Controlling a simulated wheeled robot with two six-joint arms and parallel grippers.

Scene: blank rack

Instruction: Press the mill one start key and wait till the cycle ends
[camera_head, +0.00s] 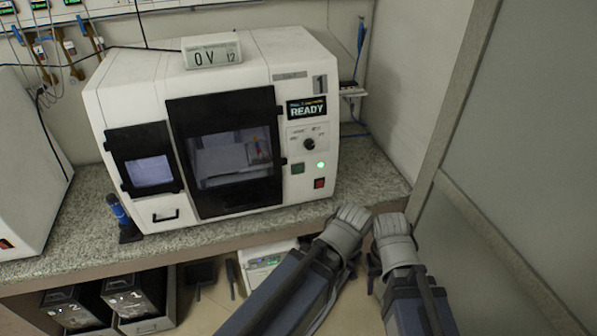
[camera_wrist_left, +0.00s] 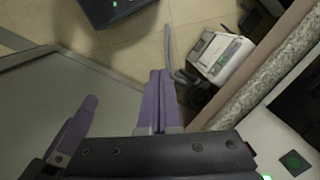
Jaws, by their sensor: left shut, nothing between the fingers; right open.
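Mill one (camera_head: 255,60) is a white machine marked 1 on the bench, its black-framed front window door (camera_head: 230,150) closed. Its display (camera_head: 307,108) reads READY. Below the knob are a green square key (camera_head: 298,168), a lit green lamp (camera_head: 320,165) and a red key (camera_head: 319,183). The green key also shows in the left wrist view (camera_wrist_left: 294,163). My left gripper (camera_head: 350,222) is shut and empty, in front of the bench edge, below and right of the keys and apart from them. My right gripper (camera_head: 392,228) is open, close beside it; its fingertips are hard to make out.
A grey-white box (camera_head: 211,52) reading 0V 12 sits on the mill. A blue-topped bottle (camera_head: 117,209) stands at its left. Dark numbered bins (camera_head: 135,297) and a white device (camera_head: 268,262) are below the bench. A grey panel (camera_head: 530,130) bounds the right side.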

